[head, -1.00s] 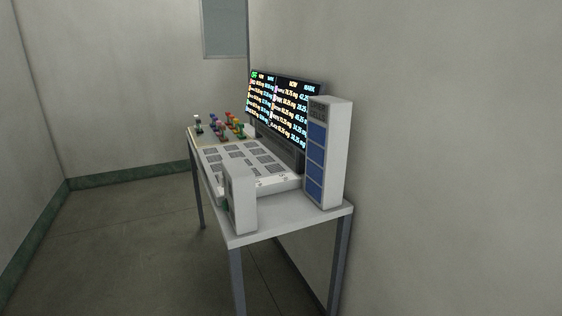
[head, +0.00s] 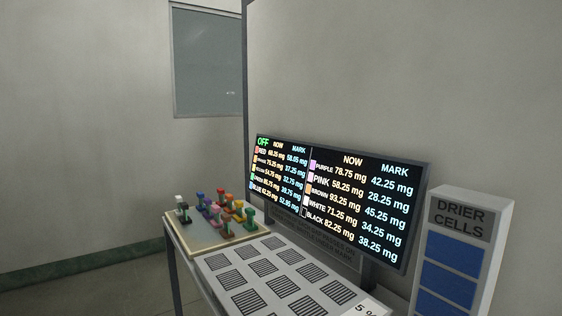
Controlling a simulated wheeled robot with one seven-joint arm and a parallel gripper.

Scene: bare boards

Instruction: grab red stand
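Several small coloured stands sit close together on a tan board (head: 187,238) at the far left end of the table. One with a red top (head: 221,194) shows at the back of the cluster, partly hidden by its neighbours. Purple, blue, orange, yellow, green and other stands crowd around it. They are small, so their exact shapes are hard to tell. My gripper is not in view.
A white panel with striped square pads (head: 262,267) lies nearer on the table. A lit screen (head: 335,200) behind it reads OFF and lists colours with mg values. A "DRIER CELLS" tower (head: 452,255) stands at right. The floor at lower left is clear.

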